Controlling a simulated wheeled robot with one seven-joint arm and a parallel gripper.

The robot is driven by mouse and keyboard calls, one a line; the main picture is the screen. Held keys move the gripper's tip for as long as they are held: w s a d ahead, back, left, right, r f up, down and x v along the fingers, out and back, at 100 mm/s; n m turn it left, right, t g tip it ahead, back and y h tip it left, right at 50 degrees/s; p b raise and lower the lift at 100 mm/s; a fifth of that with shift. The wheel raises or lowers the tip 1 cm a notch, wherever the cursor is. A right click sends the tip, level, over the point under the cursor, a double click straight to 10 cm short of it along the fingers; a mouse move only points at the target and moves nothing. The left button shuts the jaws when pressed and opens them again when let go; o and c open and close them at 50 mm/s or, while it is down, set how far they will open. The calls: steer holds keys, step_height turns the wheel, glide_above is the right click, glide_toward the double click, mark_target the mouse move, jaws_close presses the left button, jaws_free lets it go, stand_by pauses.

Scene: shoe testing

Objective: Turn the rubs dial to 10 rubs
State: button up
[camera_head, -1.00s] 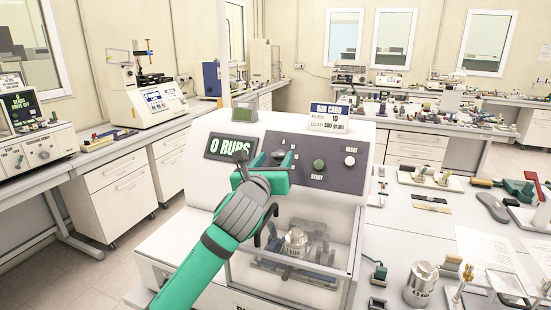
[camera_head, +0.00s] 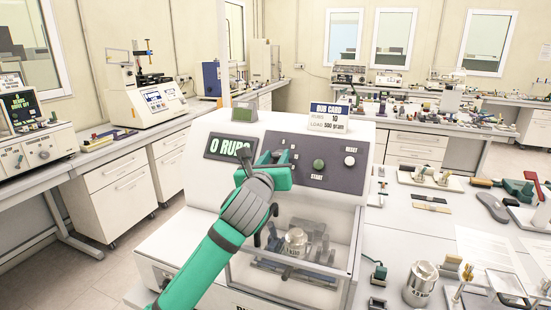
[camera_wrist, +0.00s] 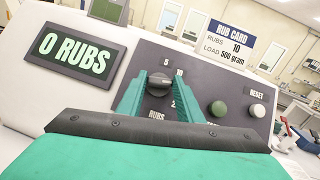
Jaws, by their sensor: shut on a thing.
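The rubs dial (camera_wrist: 159,84) is a dark round knob on the machine's grey panel, with the marks 5 and 10 above it and RUBS below. My gripper (camera_wrist: 164,94) has one teal finger on each side of it and is shut on it. In the head view my gripper (camera_head: 277,162) is against the panel and hides most of the dial. The dial's pointer direction is hard to make out. The display (camera_wrist: 73,55) reads 0 RUBS; my arm partly covers it in the head view. The rub card (camera_wrist: 230,42) shows RUBS 10 and LOAD 500 gram.
A green START button (camera_wrist: 218,109) and a white RESET button (camera_wrist: 258,111) lie right of the dial. A clear guard (camera_head: 335,240) encloses the lower front around a metal weight (camera_head: 296,240). The bench (camera_head: 400,240) at right holds loose tools and another weight (camera_head: 421,283).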

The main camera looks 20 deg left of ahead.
steer(key=n+y, duration=0.1)
steer(key=n, duration=0.1)
steer(key=n+g+y, duration=0.1)
steer(key=n+y, duration=0.1)
steer(key=shift+d, duration=0.35)
steer(key=shift+w+r+n+g+y, duration=0.1)
steer(key=shift+n+g+y, duration=0.55)
steer(key=shift+n, duration=0.7)
steer(key=shift+r+n+g+y, duration=0.1)
steer(key=shift+n+g+y, duration=0.5)
steer(key=shift+n, duration=1.05)
steer(key=o, duration=1.1)
steer(key=shift+d, duration=0.1)
steer(key=v, duration=1)
steer(key=shift+s+d, duration=0.2)
steer(key=shift+s, duration=0.1)
steer(key=shift+a, duration=0.1)
